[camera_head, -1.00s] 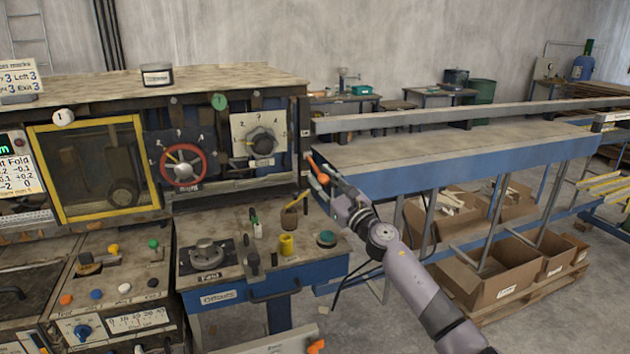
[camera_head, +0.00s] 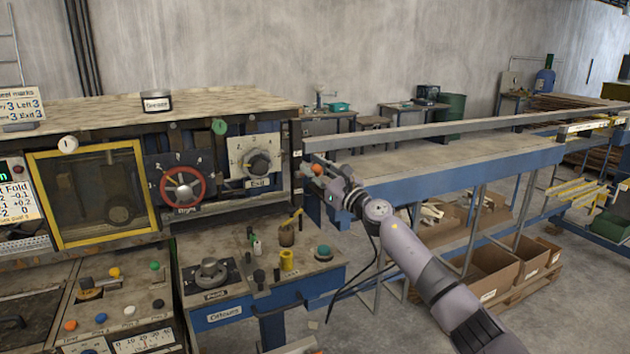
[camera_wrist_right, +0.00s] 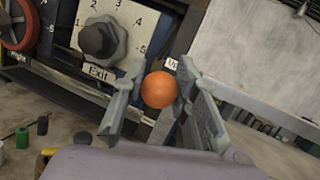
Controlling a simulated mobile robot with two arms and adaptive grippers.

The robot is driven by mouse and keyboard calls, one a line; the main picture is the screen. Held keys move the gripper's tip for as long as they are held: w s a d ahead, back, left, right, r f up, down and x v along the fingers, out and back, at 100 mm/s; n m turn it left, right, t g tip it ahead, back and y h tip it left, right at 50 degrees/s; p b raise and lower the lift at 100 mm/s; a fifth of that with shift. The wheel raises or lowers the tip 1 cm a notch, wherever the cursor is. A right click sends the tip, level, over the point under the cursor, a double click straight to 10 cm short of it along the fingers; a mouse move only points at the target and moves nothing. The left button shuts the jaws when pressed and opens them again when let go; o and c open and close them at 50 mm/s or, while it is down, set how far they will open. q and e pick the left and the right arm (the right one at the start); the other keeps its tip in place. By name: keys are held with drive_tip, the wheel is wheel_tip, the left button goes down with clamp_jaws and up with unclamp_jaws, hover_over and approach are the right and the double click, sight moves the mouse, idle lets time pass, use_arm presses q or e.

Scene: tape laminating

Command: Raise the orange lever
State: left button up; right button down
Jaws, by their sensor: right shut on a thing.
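The orange lever's round knob (camera_head: 318,169) sits at the right end of the machine front, right of the Exit dial (camera_head: 257,162). My right gripper (camera_head: 322,171) is shut on this knob. In the right wrist view the orange knob (camera_wrist_right: 160,90) shows between the two grey fingers of my right gripper (camera_wrist_right: 163,104), close to the right finger. A label reading "Up" (camera_wrist_right: 172,64) is just above the knob there. The lever's stem is mostly hidden. My left gripper is not in view.
A red handwheel (camera_head: 183,188) is left of the Exit dial. A long blue conveyor table (camera_head: 430,178) extends right, behind my right arm. Cardboard boxes (camera_head: 490,268) lie beneath it.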

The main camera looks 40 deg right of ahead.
drive_tip(key=shift+w+d+r, duration=0.15)
drive_tip(key=shift+r, duration=0.4)
drive_tip(key=shift+w+d+r, duration=0.1)
drive_tip(key=shift+w+r, duration=0.05)
drive_tip(key=shift+r, duration=0.4)
drive_tip(key=shift+w+r, duration=0.3)
drive_tip(key=shift+r, duration=0.1)
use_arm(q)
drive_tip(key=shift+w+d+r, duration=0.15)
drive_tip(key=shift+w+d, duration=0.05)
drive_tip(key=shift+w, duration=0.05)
use_arm(e)
drive_tip(key=shift+w+d, duration=0.1)
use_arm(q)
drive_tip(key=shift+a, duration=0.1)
use_arm(e)
drive_tip(key=c, duration=1.8)
unclamp_jaws()
drive_tip(key=o, duration=0.5)
drive_tip(key=shift+f, duration=0.2)
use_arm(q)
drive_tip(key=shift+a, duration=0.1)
use_arm(e)
drive_tip(key=shift+f, duration=0.1)
